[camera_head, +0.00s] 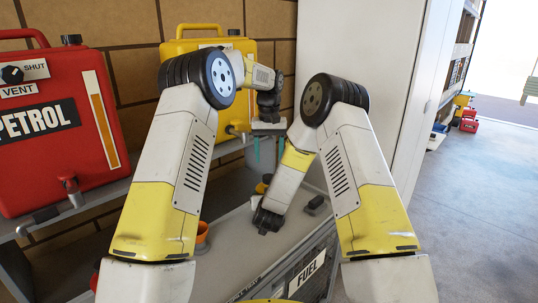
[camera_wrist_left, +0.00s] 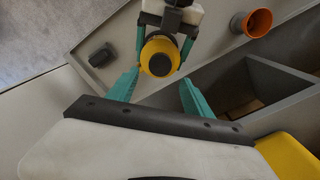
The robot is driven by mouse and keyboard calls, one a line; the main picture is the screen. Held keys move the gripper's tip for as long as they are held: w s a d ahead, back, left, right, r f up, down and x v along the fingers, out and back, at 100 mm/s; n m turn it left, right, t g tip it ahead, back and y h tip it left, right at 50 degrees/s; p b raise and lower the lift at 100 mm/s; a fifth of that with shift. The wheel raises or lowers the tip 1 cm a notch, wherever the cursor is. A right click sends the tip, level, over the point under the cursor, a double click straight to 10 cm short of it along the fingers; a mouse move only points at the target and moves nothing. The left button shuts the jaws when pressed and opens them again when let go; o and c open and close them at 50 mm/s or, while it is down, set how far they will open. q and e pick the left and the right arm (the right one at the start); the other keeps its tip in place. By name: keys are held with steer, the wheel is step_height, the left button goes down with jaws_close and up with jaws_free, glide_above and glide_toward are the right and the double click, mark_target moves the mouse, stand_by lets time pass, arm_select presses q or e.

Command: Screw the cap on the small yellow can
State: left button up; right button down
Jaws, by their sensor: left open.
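The small yellow can (camera_wrist_left: 152,47) stands upright below my left gripper, with a round dark piece (camera_wrist_left: 160,64) on top. I cannot tell whether this is the cap screwed down or only resting. In the head view the can (camera_head: 261,188) is partly hidden by my right forearm. My right gripper (camera_wrist_left: 164,45) has its teal fingers on both sides of the can, closed on it. My left gripper (camera_wrist_left: 158,92) is open and empty, its teal fingers apart, just short of the can in the wrist view. In the head view my left gripper (camera_head: 270,151) hangs above it.
A dark block (camera_wrist_left: 100,55) lies on the grey bench, and an orange cup (camera_wrist_left: 258,22) stands on its other side. An open compartment (camera_wrist_left: 222,86) is beside the can. A red petrol container (camera_head: 50,160) and a large yellow container (camera_head: 208,47) stand on the shelf behind.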

mark_target(269, 176)
arm_select(q)
step_height(269, 176, down, 8)
steer(key=shift+r, duration=0.1)
stand_by(0.4)
jaws_close()
steer(key=shift+m, duration=0.9)
steer(key=shift+o, duration=0.9)
jaws_free()
